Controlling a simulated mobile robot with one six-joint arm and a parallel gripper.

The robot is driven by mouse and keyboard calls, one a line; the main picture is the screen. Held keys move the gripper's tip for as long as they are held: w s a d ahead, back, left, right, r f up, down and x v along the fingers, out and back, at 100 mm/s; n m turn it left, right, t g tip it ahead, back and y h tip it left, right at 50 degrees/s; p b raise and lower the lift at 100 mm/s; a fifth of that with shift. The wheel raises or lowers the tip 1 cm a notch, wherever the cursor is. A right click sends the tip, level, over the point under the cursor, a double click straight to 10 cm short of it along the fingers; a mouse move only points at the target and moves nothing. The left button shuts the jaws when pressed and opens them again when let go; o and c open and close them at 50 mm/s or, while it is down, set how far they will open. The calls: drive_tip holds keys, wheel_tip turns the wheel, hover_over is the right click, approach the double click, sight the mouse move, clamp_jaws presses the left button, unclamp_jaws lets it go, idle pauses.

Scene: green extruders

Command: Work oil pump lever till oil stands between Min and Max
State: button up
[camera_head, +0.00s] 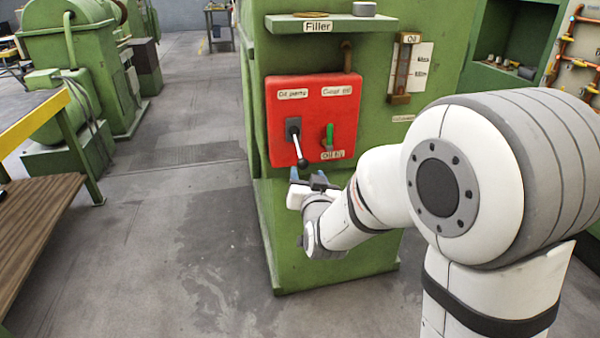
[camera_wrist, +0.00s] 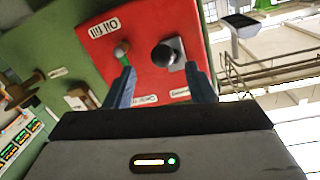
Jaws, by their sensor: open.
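The oil pump lever (camera_head: 295,140) is on a red panel (camera_head: 290,108), its arm slanting down to a dark ball knob. In the wrist view the black knob (camera_wrist: 166,54) appears between my fingers, nearer the right one. My gripper (camera_head: 307,176) is open just below the knob in the head view; its blue fingers also show in the wrist view (camera_wrist: 162,75). I cannot tell if they touch the knob. A green-handled lever (camera_head: 329,134) stands right of the pump lever. The oil sight gauge (camera_head: 403,66) is at the upper right; its level is too small to read against its marks.
A filler shelf (camera_head: 325,24) juts out above the panel. The small green lever (camera_wrist: 124,57) is close to my left fingertip in the wrist view. A yellow-edged table (camera_head: 30,125) stands at the left, with open floor (camera_head: 180,210) between.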

sight(302, 160)
drive_tip(key=shift+w+a+f, duration=0.1)
drive_tip(key=shift+w+a, duration=0.2)
drive_tip(key=shift+w, duration=0.15)
drive_tip(key=w, duration=0.3)
drive_tip(key=w+a, duration=0.1)
drive_tip(key=w, duration=0.3)
drive_tip(key=shift+a, duration=0.15)
drive_tip(key=shift+s, duration=0.1)
drive_tip(key=shift+c, duration=0.2)
